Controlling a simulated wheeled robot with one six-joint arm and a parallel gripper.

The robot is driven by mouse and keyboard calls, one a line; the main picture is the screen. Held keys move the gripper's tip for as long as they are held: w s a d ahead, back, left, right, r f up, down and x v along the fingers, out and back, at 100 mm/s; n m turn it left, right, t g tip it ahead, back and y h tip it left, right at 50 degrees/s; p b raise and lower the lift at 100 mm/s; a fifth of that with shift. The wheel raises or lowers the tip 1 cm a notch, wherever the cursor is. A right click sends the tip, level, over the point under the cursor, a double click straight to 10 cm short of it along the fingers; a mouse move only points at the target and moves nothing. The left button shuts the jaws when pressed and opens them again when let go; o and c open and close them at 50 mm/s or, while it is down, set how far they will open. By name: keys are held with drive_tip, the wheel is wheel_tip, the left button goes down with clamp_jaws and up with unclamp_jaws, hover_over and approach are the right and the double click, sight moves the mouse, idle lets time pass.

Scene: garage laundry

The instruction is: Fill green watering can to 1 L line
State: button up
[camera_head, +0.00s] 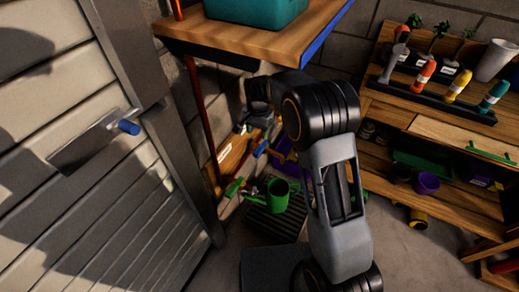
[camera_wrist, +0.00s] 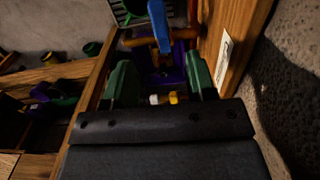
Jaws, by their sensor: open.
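The green watering can (camera_head: 277,195) stands on a dark slatted grate (camera_head: 290,228) on the floor in the head view, with a green part reaching left of it. A blue lever-like piece (camera_head: 262,148) is above it by the wall; a blue bar also shows at the top of the wrist view (camera_wrist: 158,25). My gripper (camera_wrist: 160,82) is open, its two green fingers apart. A small yellow-and-white piece (camera_wrist: 173,98) shows between them; I see no contact. In the head view my gripper is dark and partly hidden near the wall, above the can.
A wooden shelf with a teal bin (camera_head: 255,12) overhangs my arm. A labelled wooden board (camera_head: 232,155) stands at the wall. A workbench (camera_head: 430,125) with coloured bottles is at the right, a slatted door (camera_head: 80,190) with a blue-tipped handle at the left.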

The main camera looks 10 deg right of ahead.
sight(258, 150)
wheel_tip(258, 150, down, 10)
drive_tip(key=shift+f+b, duration=0.15)
drive_tip(key=shift+b, duration=1.05)
drive_tip(key=shift+c, duration=0.2)
clamp_jaws()
